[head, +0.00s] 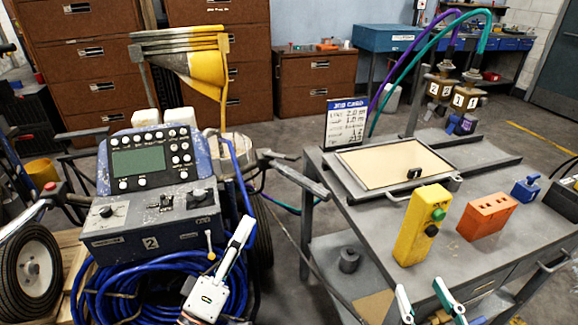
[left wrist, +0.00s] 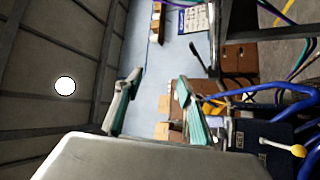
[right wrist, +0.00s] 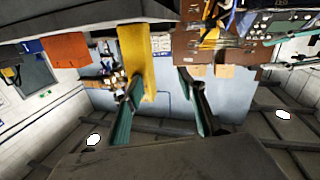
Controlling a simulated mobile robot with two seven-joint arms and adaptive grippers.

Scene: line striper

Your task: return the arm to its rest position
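My left gripper (head: 243,226) is in front of the line striper's control box in the head view, over the coiled blue hose. In the left wrist view its two teal-padded fingers (left wrist: 160,80) stand apart with nothing between them. My right gripper (head: 420,287) is low at the right, in front of the work cart. In the right wrist view its fingers (right wrist: 160,74) are spread and empty. The yellow button box (right wrist: 151,78) shows beyond them, and I cannot tell the distance. Most of both arms is outside the head view.
The line striper (head: 150,222) with blue hose (head: 110,285) stands at left. The grey cart (head: 335,190) carries a framed tray (head: 385,165), the yellow button box (head: 421,225), an orange block (head: 487,216) and a blue part (head: 526,188). Brown cabinets (head: 316,85) stand behind. A narrow floor gap separates striper and cart.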

